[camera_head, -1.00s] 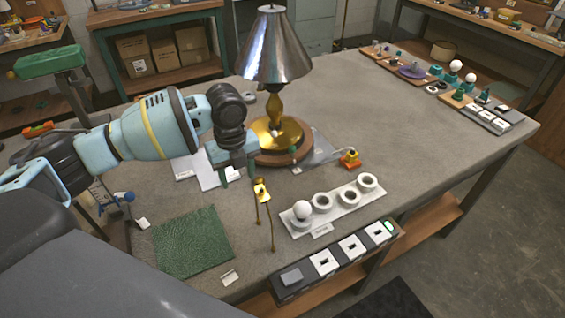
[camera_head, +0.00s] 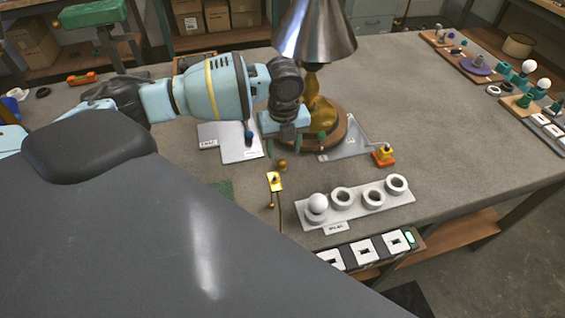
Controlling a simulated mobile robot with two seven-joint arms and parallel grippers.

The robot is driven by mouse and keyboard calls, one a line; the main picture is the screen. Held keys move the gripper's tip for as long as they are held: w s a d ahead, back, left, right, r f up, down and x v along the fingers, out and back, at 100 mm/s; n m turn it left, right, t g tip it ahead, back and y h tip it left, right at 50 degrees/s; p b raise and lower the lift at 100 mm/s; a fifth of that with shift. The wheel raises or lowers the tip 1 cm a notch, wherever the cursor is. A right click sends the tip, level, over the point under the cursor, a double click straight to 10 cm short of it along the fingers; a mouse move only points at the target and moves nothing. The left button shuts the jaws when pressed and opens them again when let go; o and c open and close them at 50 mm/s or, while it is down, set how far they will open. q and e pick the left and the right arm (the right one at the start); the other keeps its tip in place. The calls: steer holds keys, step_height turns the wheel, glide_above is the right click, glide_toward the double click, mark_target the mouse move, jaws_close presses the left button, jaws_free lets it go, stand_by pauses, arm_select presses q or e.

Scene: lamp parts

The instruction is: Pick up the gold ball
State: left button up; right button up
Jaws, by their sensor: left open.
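The gold ball (camera_head: 282,164) is a small round shiny thing on the grey bench, just behind a yellow tag-like piece (camera_head: 274,182) on a thin stand. My left gripper (camera_head: 284,146) points down from the left, in front of the brass lamp's base (camera_head: 322,116). Its jaws are open, with the fingertips just above the ball in the picture. I cannot tell the height gap, and nothing shows held between the fingers. My right gripper is not in view.
A lamp with a metal shade (camera_head: 315,35) stands close behind the gripper. A white holder (camera_head: 345,211) with rings and a white ball lies to the right. An orange-yellow block (camera_head: 383,155) sits near it.

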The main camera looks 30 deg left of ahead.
mark_target(282, 160)
arm_select(q)
steer(key=shift+a+f, duration=0.15)
steer(key=shift+f, duration=1.15)
steer(key=shift+a+f, duration=0.1)
steer(key=shift+f, duration=1.15)
steer(key=c, duration=1)
